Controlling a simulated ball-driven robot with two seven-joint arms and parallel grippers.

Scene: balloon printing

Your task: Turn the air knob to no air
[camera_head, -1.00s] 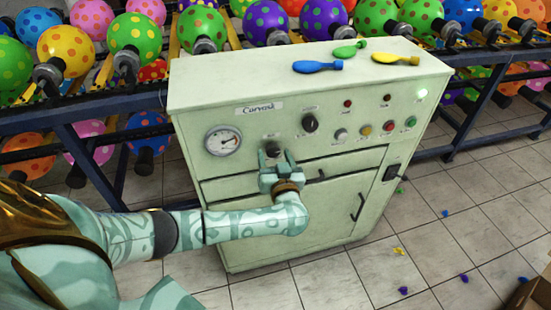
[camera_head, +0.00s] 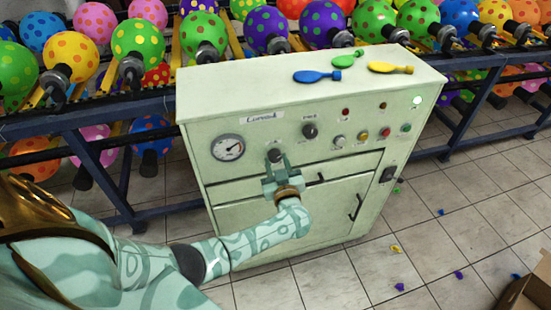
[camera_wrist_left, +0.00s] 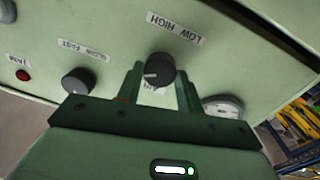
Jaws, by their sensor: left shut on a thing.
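The air knob (camera_head: 274,156) is a dark round knob on the front of the pale green machine (camera_head: 320,82), just right of the round pressure gauge (camera_head: 228,148). In the left wrist view the knob (camera_wrist_left: 159,66) sits between my two fingers, with a short white mark on its face and "LOW HIGH" lettering beside it. My left gripper (camera_head: 277,165) is shut on this knob; its fingers (camera_wrist_left: 160,82) also show in the wrist view. Lettering between the fingers is partly hidden. My right gripper is not in view.
A second dark knob (camera_head: 310,131) and several coloured buttons lie to the right on the panel. Blue (camera_head: 317,76), green (camera_head: 347,60) and yellow (camera_head: 390,68) flat balloons lie on top. Racks of inflated balloons stand behind. A cardboard box (camera_head: 523,292) is at lower right.

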